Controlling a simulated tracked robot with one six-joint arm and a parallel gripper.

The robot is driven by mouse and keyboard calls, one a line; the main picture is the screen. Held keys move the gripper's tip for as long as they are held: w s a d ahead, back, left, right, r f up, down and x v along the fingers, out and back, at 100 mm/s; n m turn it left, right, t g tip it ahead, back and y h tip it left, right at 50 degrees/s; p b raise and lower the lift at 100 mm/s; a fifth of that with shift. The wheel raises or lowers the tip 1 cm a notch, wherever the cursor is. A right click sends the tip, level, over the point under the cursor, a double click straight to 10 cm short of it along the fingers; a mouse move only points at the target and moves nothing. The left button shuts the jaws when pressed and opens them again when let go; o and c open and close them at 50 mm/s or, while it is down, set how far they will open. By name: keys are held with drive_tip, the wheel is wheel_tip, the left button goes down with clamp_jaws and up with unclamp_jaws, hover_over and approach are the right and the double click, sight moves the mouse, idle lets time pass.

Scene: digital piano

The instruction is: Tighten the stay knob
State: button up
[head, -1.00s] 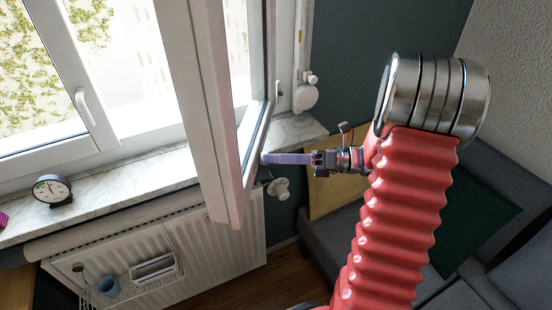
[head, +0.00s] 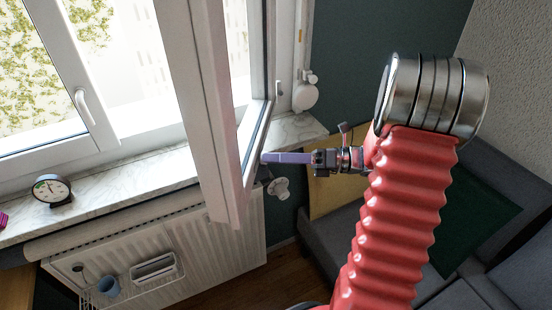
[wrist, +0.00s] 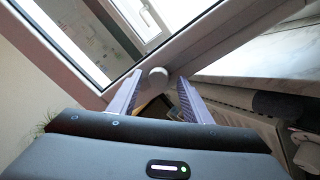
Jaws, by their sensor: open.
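The stay knob is a small round pale knob (wrist: 157,77) low on the opened window sash (wrist: 100,85) in the wrist view. My gripper (wrist: 160,80) is open, and its two lavender fingers stand to the left and right of the knob. I cannot tell whether either finger touches it. In the head view my gripper (head: 266,158) points left, with its tips at the lower part of the sash (head: 215,110). The knob is not visible there; the sash and fingers appear to hide it.
A marble sill (head: 130,185) runs under the window, with a round dial gauge (head: 51,189) at its left. Below are a white radiator (head: 215,240), its valve (head: 279,188) and a rack with a blue cup (head: 108,286). A grey sofa (head: 335,245) stands at the right.

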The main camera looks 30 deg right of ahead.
drive_tip(key=v, duration=1.4)
drive_tip(key=shift+w, duration=0.1)
idle(0.4)
